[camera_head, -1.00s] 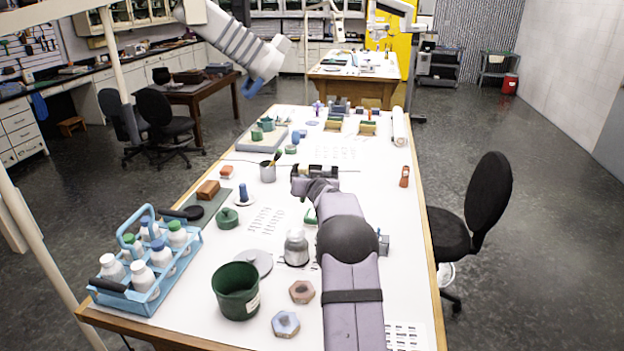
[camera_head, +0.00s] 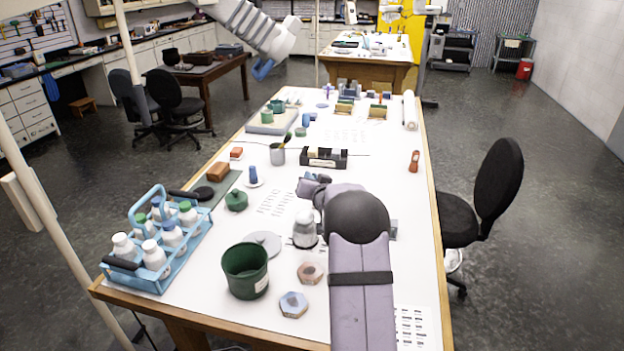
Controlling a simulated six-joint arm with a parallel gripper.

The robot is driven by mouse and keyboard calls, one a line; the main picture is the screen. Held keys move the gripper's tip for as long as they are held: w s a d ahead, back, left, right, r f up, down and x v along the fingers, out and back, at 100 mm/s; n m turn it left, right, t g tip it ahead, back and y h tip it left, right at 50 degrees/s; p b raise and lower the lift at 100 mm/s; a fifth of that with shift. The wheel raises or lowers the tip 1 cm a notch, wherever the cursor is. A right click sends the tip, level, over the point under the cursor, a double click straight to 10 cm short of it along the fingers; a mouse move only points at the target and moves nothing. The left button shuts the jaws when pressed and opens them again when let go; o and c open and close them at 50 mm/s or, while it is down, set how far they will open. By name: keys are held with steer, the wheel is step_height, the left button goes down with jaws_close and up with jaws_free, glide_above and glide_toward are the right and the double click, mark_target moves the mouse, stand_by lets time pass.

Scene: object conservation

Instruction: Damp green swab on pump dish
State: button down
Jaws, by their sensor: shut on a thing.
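My gripper (camera_head: 312,186) is above the middle of the table, between the black rack and the pump dish, seen from behind my arm. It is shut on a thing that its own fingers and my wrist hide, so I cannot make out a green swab. The pump dish appears to be the whitish bottle with a grey top (camera_head: 304,230), standing upright just nearer than my gripper and left of my forearm. My gripper looks apart from it.
The black rack (camera_head: 324,158) stands beyond my gripper. A green pot (camera_head: 246,270), a grey disc (camera_head: 264,243) and two hexagonal pieces (camera_head: 293,304) lie on the near side. A blue bottle carrier (camera_head: 160,270) is at left. The table's right strip is mostly clear.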

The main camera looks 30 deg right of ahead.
steer(key=shift+f, duration=0.15)
steer(key=shift+f+b, duration=1.8)
steer(key=shift+f, duration=1.05)
steer(key=shift+f+b, duration=0.8)
steer(key=shift+f, duration=0.25)
steer(key=shift+r, duration=0.15)
steer(key=shift+r+p, duration=2.2)
steer(key=shift+r, duration=1.3)
steer(key=shift+f, duration=0.1)
step_height(320, 180, down, 4)
steer(key=b, duration=0.4)
steer(key=shift+f+b, duration=0.2)
steer(key=shift+b, duration=0.1)
